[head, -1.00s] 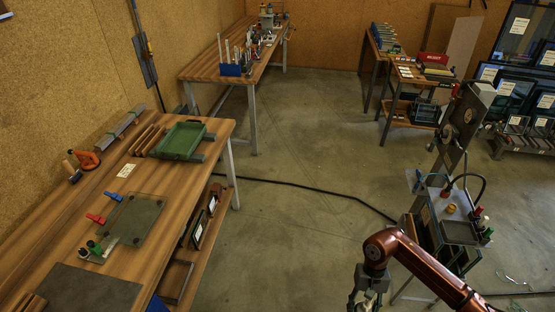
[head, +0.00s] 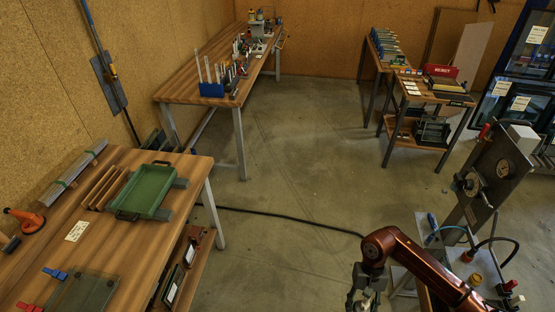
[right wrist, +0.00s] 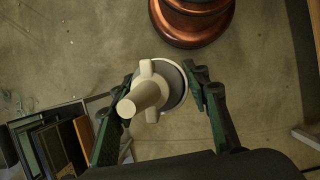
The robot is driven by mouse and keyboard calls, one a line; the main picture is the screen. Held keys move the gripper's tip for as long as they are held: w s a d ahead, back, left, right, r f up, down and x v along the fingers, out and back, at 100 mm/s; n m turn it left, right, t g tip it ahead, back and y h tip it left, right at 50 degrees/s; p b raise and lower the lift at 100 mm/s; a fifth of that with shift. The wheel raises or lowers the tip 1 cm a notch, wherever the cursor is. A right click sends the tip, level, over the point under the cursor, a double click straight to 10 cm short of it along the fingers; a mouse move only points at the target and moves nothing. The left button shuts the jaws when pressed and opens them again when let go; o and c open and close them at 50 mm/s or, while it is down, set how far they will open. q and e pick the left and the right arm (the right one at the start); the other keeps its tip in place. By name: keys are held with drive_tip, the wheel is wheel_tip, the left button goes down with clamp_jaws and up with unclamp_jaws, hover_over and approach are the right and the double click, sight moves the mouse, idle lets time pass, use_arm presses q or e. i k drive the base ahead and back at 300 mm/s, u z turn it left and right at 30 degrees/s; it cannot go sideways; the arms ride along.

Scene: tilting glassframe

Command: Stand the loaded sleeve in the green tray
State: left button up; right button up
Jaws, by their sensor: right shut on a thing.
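The green tray (head: 148,190) lies empty on the wooden bench at the left in the head view, with dark handles at its ends and grey blocks along its right side. My right gripper (head: 363,299) is at the bottom right of centre, well away from the tray and over the floor. In the right wrist view its two fingers are shut on a cream round piece (right wrist: 150,97) with a stem and side tabs. This may be the loaded sleeve, seen end-on; its contents cannot be made out. My left gripper is out of view.
Wooden strips (head: 105,186) lie left of the tray, with an orange tool (head: 27,220) beyond. A glass plate (head: 84,294) lies nearer. A machine stand (head: 488,178) is at the right. A black cable (head: 285,217) crosses the otherwise clear floor.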

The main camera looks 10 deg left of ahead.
sight(148, 192)
drive_tip(key=i, duration=2)
drive_tip(key=u, duration=2.9)
